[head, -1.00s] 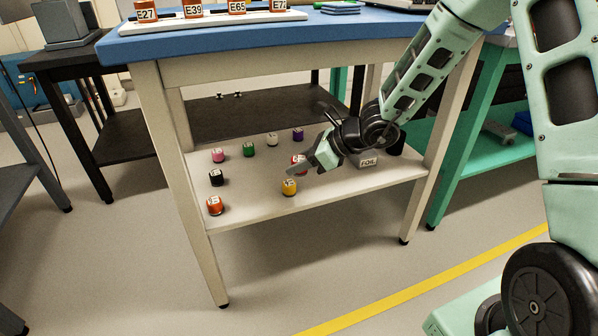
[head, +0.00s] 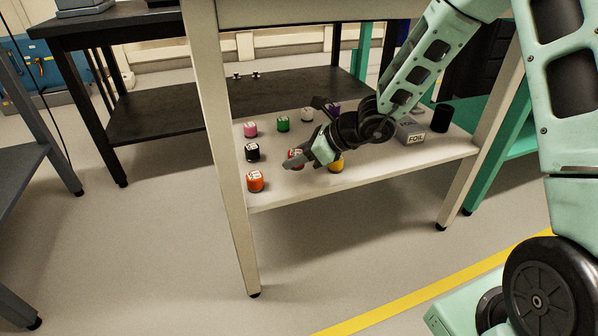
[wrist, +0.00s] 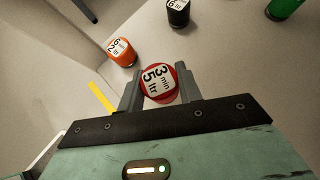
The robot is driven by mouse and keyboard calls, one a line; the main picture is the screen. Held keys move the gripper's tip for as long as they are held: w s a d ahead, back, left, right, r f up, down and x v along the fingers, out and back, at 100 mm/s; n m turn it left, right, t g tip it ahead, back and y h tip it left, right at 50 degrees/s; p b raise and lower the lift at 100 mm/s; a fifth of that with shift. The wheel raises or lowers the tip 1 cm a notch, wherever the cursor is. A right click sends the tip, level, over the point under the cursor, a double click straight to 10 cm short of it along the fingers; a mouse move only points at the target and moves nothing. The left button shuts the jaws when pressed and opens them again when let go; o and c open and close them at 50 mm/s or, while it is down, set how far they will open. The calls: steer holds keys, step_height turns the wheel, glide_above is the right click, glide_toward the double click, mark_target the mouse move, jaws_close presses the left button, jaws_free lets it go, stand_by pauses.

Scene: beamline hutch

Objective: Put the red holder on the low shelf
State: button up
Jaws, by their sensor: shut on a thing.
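In the head view the red holder (head: 296,155) is mostly hidden behind my gripper (head: 294,163). My gripper also shows in the wrist view (wrist: 158,88), shut on the holder. It is over the pale low shelf (head: 300,187), among the other holders. Whether the holder touches the shelf I cannot tell.
An orange holder (head: 255,181) and a black one (head: 252,152) stand left of my gripper. Pink (head: 250,129), green (head: 283,124), white (head: 307,114) and purple (head: 334,108) holders stand behind; a yellow one (head: 336,164) stands right. A FOIL box (head: 411,131) is farther right.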

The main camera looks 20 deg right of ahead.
mark_target(297, 169)
steer(key=shift+f+b, duration=0.95)
steer(key=shift+f, duration=0.8)
steer(key=shift+f, duration=0.1)
steer(key=shift+f, duration=0.15)
steer(key=o, duration=1)
